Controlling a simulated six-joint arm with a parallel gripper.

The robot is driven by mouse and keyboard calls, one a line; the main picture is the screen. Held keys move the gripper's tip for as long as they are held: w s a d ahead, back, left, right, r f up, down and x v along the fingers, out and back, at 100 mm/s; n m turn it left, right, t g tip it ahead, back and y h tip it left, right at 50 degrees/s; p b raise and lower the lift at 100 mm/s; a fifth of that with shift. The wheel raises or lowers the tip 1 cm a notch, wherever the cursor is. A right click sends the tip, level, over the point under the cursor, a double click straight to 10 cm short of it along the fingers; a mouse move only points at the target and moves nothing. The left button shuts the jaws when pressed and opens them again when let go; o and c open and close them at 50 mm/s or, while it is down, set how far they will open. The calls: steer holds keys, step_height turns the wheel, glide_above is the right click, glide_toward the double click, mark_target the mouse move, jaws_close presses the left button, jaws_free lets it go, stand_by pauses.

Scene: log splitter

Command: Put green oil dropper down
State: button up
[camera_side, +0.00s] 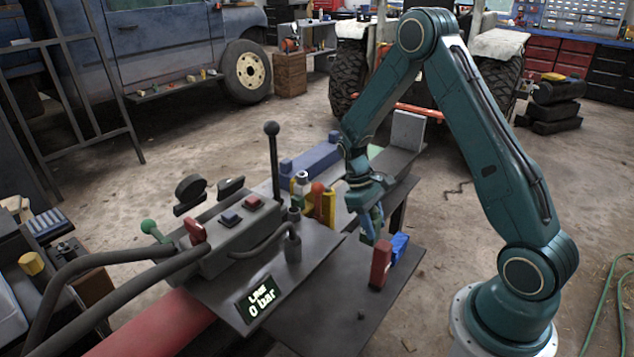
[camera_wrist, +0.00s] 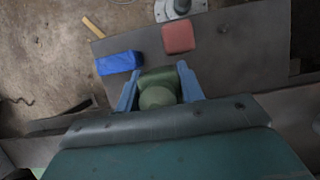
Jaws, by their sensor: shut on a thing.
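The green oil dropper (camera_wrist: 158,88) sits between the two blue fingers of my gripper (camera_wrist: 158,76) in the wrist view, seen from above, with its rounded top toward the camera. My gripper is shut on it. In the side view, my gripper (camera_side: 370,222) points down over the dark metal plate (camera_side: 335,310), just behind the red block (camera_side: 380,264) and left of the blue block (camera_side: 399,246). The fingers mostly hide the dropper there. I cannot tell whether its base touches the plate.
In the wrist view, the blue block (camera_wrist: 120,63) and red block (camera_wrist: 178,37) lie just beyond the fingers. A control box (camera_side: 225,232) with levers and hoses stands left. A yellow holder (camera_side: 327,205) stands behind. The plate's front area is mostly clear.

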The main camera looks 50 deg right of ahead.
mark_target(371, 244)
step_height(371, 244, down, 7)
stand_by(0.3)
steer(key=shift+f, duration=1.9)
steer(key=shift+f, duration=0.15)
steer(key=o, duration=1.1)
steer(key=v, duration=1.2)
steer(key=shift+r, duration=0.25)
